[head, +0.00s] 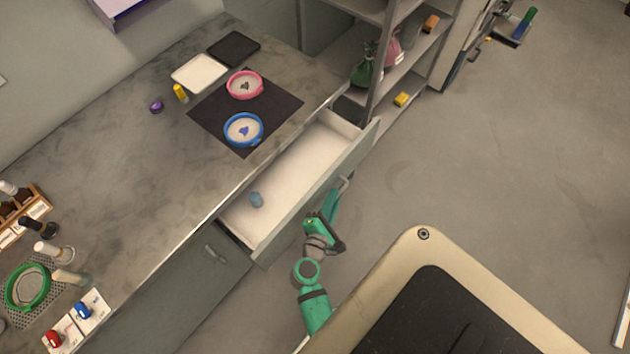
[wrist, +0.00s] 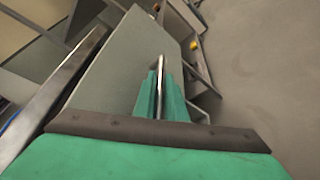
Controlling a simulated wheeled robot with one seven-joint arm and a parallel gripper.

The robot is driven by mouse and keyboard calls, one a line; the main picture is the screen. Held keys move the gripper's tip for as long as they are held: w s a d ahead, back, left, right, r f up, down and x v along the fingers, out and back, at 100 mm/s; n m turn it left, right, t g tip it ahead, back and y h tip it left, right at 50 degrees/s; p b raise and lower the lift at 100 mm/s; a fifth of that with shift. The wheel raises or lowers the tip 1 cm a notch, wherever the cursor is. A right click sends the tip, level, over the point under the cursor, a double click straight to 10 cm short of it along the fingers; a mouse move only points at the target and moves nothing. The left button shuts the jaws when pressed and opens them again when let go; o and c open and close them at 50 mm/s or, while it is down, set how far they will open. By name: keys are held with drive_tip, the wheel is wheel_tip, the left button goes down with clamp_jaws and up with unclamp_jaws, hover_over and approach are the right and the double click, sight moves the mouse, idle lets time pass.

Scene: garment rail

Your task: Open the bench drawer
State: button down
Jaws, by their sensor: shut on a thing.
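The bench drawer (head: 285,190) stands pulled out from the bench front in the head view, and its pale inside shows. My green gripper (head: 335,200) is at the handle, outside the drawer front. In the wrist view the gripper's fingers (wrist: 161,98) are shut on the handle, one on each side. The fingertips partly hide the handle.
The bench top (head: 130,120) holds a dark mat (head: 215,112) with a pink bowl (head: 245,85) and a blue bowl (head: 243,129). A shelf unit (head: 385,75) stands beyond the drawer. The floor (head: 480,150) to the right is clear.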

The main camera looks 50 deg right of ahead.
drive_tip(key=s, duration=0.8)
drive_tip(key=shift+s+d, duration=0.3)
drive_tip(key=shift+d, duration=0.05)
drive_tip(key=c, duration=2.1)
unclamp_jaws()
drive_tip(key=v, duration=1.1)
